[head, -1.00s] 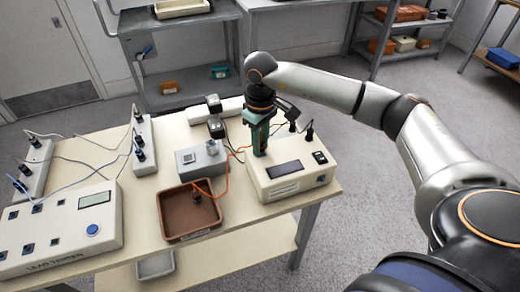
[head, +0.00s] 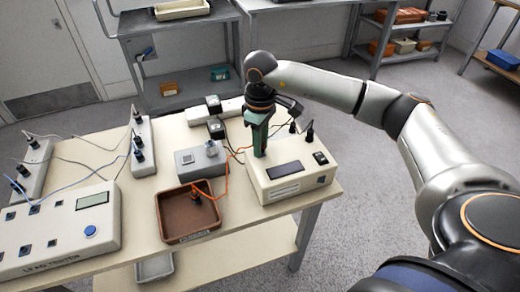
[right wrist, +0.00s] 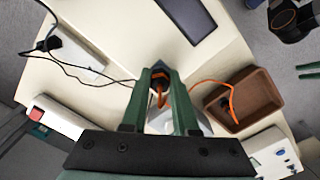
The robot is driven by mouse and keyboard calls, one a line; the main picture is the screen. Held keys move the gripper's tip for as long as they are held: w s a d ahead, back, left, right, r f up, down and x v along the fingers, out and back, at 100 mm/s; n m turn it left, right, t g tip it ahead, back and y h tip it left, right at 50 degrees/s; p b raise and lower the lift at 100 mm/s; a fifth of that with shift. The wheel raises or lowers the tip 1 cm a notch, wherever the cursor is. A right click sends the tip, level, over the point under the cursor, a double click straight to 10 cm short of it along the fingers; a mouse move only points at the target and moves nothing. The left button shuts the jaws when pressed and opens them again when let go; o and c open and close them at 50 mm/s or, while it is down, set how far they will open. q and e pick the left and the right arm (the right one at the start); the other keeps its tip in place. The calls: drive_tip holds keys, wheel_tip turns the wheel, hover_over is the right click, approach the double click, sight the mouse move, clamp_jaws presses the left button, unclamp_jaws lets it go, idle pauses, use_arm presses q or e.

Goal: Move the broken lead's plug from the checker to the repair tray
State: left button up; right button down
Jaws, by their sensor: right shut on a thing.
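The checker (head: 305,178) is a cream box with a dark display, at the right end of the table. My right gripper (head: 260,153) points down at its left rear part, green fingers shut on a dark plug. In the right wrist view, this plug (right wrist: 159,72) sits between the fingertips (right wrist: 160,78) with an orange lead at it. Whether it is still seated in the checker is hidden. The orange lead (head: 227,178) runs to the brown repair tray (head: 190,238), where another dark plug (head: 196,196) lies.
A power strip with black adapters (head: 215,127) is behind. The lead tester (head: 60,235) and more strips (head: 143,148) fill the left.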

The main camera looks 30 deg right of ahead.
use_arm(q)
drive_tip(key=shift+f, duration=0.25)
use_arm(e)
drive_tip(key=c, duration=0.6)
unclamp_jaws()
drive_tip(key=shift+c, duration=0.4)
drive_tip(key=m, duration=0.3)
use_arm(q)
drive_tip(key=shift+r, duration=0.1)
use_arm(e)
drive_tip(key=shift+m, duration=0.6)
use_arm(q)
drive_tip(key=shift+s, duration=0.1)
use_arm(e)
drive_tip(key=shift+m+p, duration=0.3)
drive_tip(key=shift+m, duration=0.7)
use_arm(q)
drive_tip(key=shift+s+r, duration=0.1)
use_arm(e)
drive_tip(key=shift+m, duration=1)
